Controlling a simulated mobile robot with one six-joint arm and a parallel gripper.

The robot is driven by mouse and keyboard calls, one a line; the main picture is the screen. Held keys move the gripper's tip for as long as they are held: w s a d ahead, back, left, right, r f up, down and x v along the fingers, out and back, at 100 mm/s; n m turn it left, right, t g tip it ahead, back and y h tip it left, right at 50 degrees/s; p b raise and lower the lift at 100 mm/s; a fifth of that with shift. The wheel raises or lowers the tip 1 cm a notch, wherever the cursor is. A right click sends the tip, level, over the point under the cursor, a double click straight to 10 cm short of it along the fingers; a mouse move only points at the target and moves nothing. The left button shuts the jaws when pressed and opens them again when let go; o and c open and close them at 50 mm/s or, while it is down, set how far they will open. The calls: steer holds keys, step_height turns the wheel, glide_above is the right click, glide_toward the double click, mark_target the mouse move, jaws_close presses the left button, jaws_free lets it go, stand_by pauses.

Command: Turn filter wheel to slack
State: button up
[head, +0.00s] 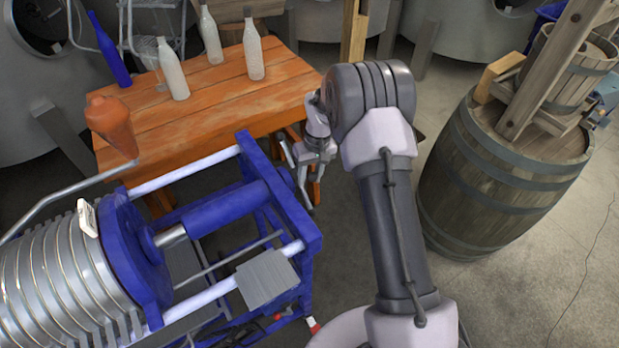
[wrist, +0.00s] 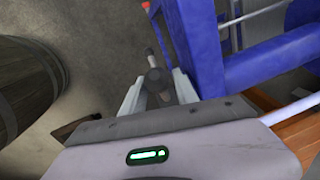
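The filter press has a blue end frame (head: 303,232), which also shows at the right of the wrist view (wrist: 197,45). The filter wheel appears as a grey hub with bar-like spokes (wrist: 154,75) just outside that frame. In the head view it is small and largely hidden by my gripper (head: 306,172). In the wrist view my gripper (wrist: 158,82) has its two pale fingers apart, one on each side of the hub. I see gaps beside the hub, but whether a finger touches it I cannot tell.
An orange wooden table (head: 215,92) with several bottles stands behind the press. A large barrel (head: 500,180) stands to the right of my arm and shows at left in the wrist view (wrist: 25,75). The floor between press and barrel looks clear.

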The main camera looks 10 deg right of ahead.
steer(key=shift+c, duration=0.3)
jaws_close()
stand_by(1.2)
